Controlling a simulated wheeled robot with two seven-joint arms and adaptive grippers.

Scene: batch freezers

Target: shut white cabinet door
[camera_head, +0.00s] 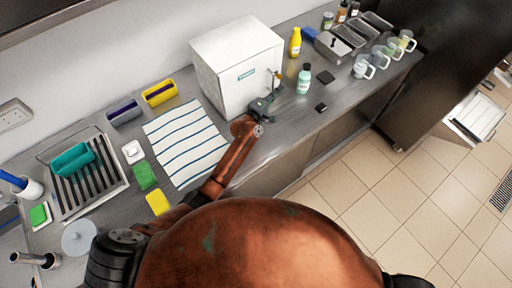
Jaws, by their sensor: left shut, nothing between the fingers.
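The white cabinet (222,48) is a box standing on the steel counter against the back wall. Its door (243,86), with a small green label, makes up the front face and looks flush or nearly flush with the body; I cannot tell if a thin gap is left. My left gripper (272,88) is shut and empty, at the lower right corner of the door. It looks close to the door; I cannot tell if it touches. It hides part of that corner. My right gripper is not in view.
A teal bottle (304,79) and a yellow bottle (295,42) stand right of the cabinet. A striped cloth (186,142) lies to its left. Clear mugs (363,67) and steel pans (335,47) stand further right. The counter's front edge runs below my left arm.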

